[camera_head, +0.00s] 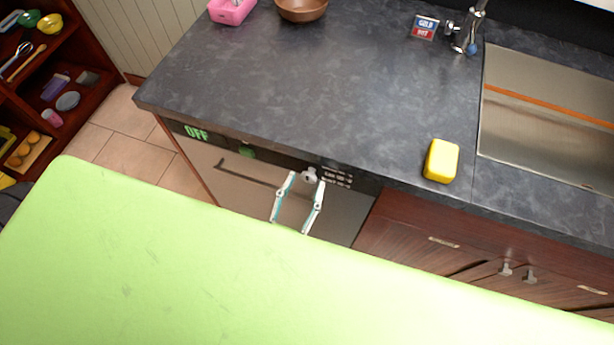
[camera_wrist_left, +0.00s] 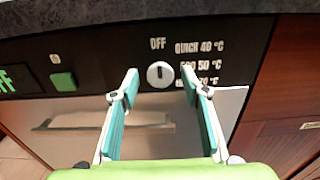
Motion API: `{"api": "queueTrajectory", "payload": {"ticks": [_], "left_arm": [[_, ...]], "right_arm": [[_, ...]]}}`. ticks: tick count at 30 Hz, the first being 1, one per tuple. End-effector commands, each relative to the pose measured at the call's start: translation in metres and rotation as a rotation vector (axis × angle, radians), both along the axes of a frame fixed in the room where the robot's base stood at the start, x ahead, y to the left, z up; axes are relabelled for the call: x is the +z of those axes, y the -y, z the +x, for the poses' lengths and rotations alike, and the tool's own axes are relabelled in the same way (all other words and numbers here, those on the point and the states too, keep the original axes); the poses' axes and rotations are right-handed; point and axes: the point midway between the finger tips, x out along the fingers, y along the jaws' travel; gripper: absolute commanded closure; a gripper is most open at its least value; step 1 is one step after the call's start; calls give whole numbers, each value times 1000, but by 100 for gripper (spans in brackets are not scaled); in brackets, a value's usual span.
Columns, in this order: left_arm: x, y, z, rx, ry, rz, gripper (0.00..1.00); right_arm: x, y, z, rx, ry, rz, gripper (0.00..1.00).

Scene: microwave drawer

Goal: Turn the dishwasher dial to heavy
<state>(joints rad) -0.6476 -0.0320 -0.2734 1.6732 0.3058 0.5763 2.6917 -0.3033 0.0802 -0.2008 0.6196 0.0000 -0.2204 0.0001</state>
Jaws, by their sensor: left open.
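The dishwasher (camera_head: 245,185) is built in under the dark counter, with a black control strip along its top. Its dial (camera_head: 309,175) is a small light knob with labels to its right. In the left wrist view the dial (camera_wrist_left: 160,74) is round and white, with OFF printed above it and QUICK 40 °C at its upper right; the lower labels are partly hidden by a finger. My left gripper (camera_head: 305,180) is open at the dial. In the left wrist view the left gripper's (camera_wrist_left: 165,85) fingers stand either side of the dial, apart from it. My right gripper does not show.
A green button (camera_head: 248,151) and a green OFF display (camera_head: 196,132) are on the control strip. A handle bar (camera_head: 250,172) crosses the dishwasher door. A yellow sponge (camera_head: 441,160) lies near the counter edge by the sink (camera_head: 545,120). Wooden cabinets (camera_head: 450,255) adjoin on the right.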

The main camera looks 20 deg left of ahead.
Motion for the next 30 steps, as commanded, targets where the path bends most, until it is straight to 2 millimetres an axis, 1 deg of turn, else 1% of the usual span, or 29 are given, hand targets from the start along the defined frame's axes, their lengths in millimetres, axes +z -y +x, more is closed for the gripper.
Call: {"api": "queueTrajectory", "payload": {"ticks": [1, 3, 6, 15, 16, 17, 18, 19, 20, 30], "left_arm": [[1, 0, 7, 1, 0, 0, 58], [1, 1, 14, 0, 0, 0, 58], [0, 1, 19, 0, -1, 0, 58], [-1, 1, 21, 0, -1, 0, 58], [-1, 1, 21, 0, -1, 0, 63], [-1, 1, 21, 0, -1, 0, 71], [-1, 1, 21, 0, -1, 0, 81], [-1, 1, 21, 0, -1, 0, 89], [-1, 1, 21, 0, -1, 0, 94], [0, 1, 21, -1, 0, 28, 95]], "right_arm": [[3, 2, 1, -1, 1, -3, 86], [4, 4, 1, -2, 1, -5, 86], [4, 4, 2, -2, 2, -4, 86], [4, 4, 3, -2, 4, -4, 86], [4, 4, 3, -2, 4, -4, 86], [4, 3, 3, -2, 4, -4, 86], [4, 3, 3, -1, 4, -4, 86], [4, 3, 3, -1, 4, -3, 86], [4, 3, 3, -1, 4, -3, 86], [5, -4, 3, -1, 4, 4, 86]]}}
